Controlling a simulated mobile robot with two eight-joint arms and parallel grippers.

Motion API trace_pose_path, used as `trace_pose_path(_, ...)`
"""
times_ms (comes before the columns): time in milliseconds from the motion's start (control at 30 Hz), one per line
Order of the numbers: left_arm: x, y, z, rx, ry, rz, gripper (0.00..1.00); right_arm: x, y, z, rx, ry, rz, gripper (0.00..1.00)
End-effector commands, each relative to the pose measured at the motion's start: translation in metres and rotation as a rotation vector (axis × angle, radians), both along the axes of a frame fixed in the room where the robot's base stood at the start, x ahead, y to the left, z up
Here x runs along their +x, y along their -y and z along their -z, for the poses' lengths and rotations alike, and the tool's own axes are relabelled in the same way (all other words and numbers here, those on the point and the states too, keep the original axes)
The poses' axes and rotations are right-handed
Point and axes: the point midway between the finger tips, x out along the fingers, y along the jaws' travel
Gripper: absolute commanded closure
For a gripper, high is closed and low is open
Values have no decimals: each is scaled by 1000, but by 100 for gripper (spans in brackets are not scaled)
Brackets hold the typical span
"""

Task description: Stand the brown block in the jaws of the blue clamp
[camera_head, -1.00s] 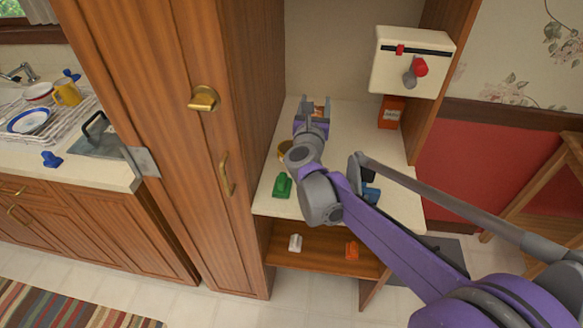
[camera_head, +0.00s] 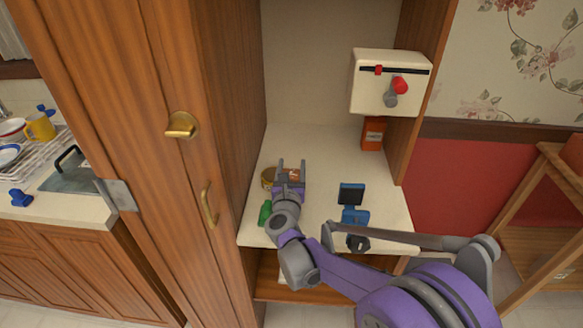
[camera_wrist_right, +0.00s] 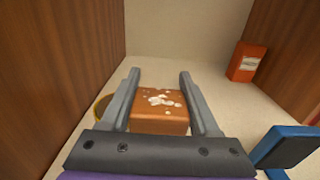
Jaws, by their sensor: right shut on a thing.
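My right gripper (camera_head: 290,170) is shut on the brown block (camera_head: 294,175). In the right wrist view the block (camera_wrist_right: 158,123) sits between the two grey fingers, with white flecks on its top. I cannot tell whether the block is clear of the counter. The blue clamp (camera_head: 354,214) stands on the counter to the right of the gripper, with a dark plate on its upper part. Part of the clamp (camera_wrist_right: 286,146) shows at the right edge of the right wrist view. My left gripper is not in view.
A round brass-coloured thing (camera_head: 268,178) lies just left of the gripper, and a green thing (camera_head: 265,212) is nearer the front. An orange box (camera_head: 373,133) stands at the back right under a white wall box (camera_head: 390,84). A wooden cabinet wall (camera_head: 225,110) bounds the left.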

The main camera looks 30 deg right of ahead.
Motion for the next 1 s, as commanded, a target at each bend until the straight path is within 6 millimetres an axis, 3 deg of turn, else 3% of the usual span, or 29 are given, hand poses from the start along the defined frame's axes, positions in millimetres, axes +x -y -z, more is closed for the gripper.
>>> trace_pose_path(167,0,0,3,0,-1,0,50,0,0,4,0,0,0,98)
trace_pose_path(200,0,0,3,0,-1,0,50,0,0,4,0,0,0,36)
trace_pose_path(367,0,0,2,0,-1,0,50,0,0,3,0,0,0,8)
trace_pose_path(733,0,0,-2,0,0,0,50,-1,-1,-2,0,0,0,8)
trace_pose_path(1000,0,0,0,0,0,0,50,-43,-28,0,1,0,-4,8)
